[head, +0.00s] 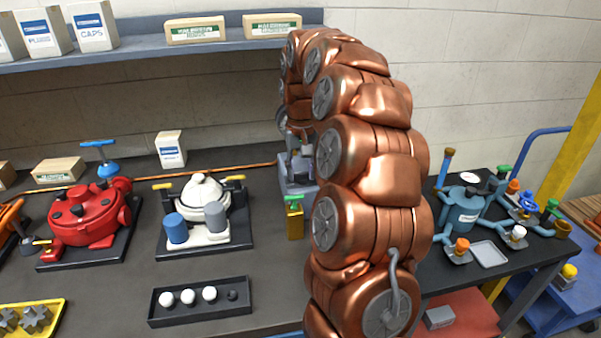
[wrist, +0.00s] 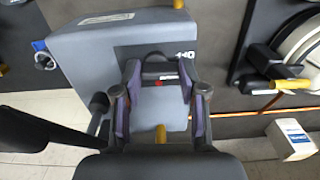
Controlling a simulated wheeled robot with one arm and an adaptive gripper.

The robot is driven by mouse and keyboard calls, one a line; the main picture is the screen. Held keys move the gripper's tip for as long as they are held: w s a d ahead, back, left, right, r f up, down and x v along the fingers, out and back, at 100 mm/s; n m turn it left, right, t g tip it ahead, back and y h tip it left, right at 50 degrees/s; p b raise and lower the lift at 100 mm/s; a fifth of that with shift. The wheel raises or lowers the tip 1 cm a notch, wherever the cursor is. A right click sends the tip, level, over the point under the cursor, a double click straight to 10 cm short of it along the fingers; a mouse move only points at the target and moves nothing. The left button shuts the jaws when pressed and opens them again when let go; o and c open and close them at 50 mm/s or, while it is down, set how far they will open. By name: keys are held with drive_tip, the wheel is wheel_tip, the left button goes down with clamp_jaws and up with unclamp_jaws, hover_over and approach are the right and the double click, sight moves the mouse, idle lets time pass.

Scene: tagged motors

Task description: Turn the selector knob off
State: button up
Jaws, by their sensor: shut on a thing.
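In the head view, the grey box (head: 297,186) stands at the back of the bench, partly hidden behind my arm, and the knob cannot be made out.
A yellow block with a green top (head: 294,219) is in front of the box. A white motor (head: 204,197) on a black tray and a red motor (head: 88,213) stand left. A copper-coloured pipe (wrist: 265,116) runs along the bench. A blue motor (head: 465,212) is right.

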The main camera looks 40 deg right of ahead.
drive_tip(key=shift+n, duration=0.3)
drive_tip(key=o, duration=1.1)
drive_tip(key=shift+o, duration=0.2)
drive_tip(key=shift+r, duration=0.15)
wheel_tip(320, 180, up, 12)
idle(0.3)
idle(0.6)
